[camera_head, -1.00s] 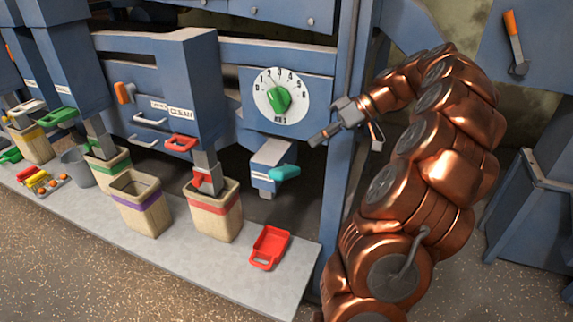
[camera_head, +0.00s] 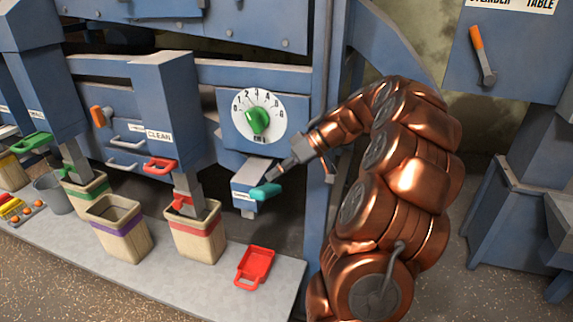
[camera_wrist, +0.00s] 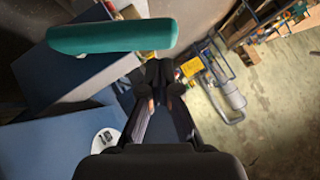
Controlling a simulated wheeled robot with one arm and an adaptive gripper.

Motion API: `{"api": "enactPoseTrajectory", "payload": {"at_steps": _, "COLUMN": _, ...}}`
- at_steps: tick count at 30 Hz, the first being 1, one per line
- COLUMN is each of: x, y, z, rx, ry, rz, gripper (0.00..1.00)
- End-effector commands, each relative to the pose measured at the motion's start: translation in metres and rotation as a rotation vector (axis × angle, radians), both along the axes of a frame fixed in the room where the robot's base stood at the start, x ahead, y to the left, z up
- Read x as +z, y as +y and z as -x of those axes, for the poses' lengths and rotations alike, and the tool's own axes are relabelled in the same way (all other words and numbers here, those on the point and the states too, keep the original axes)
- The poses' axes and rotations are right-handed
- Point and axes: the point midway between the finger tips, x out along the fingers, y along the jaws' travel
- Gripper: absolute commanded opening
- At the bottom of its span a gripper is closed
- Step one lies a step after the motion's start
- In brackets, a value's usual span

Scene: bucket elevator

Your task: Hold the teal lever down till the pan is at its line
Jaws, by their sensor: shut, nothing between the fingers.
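The teal lever (camera_head: 266,191) sticks out from a small blue spout box (camera_head: 243,197) below the numbered dial in the head view. In the wrist view the teal lever (camera_wrist: 112,36) lies across the upper left. My gripper (camera_head: 272,174) is shut and empty, its tip just above the lever in the head view. In the wrist view my gripper (camera_wrist: 161,100) is beside and below the lever's right end; I cannot tell whether it touches. A red pan (camera_head: 255,267) sits on the grey shelf below the spout. No line on the pan can be made out.
The dial with a green knob (camera_head: 258,121) is above the spout. Wooden buckets with a red band (camera_head: 195,233) and a purple band (camera_head: 120,229) stand left of the pan. A blue post (camera_head: 318,150) rises close behind my arm.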

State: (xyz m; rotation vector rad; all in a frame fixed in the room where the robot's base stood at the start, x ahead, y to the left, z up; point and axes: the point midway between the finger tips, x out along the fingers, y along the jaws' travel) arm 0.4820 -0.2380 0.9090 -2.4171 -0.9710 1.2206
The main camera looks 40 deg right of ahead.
Motion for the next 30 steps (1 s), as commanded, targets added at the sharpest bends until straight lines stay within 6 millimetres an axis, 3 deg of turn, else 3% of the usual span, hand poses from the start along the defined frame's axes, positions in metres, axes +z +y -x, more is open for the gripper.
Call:
{"api": "enactPoseTrajectory", "payload": {"at_steps": 9, "x": -0.016, "y": 0.018, "z": -0.011, "rx": 0.000, "ry": 0.000, "rz": 0.000, "gripper": 0.00}}
{"api": "enactPoseTrajectory", "payload": {"at_steps": 30, "x": -0.023, "y": 0.024, "z": -0.010, "rx": 0.002, "ry": -0.022, "rz": 0.033, "gripper": 0.00}}
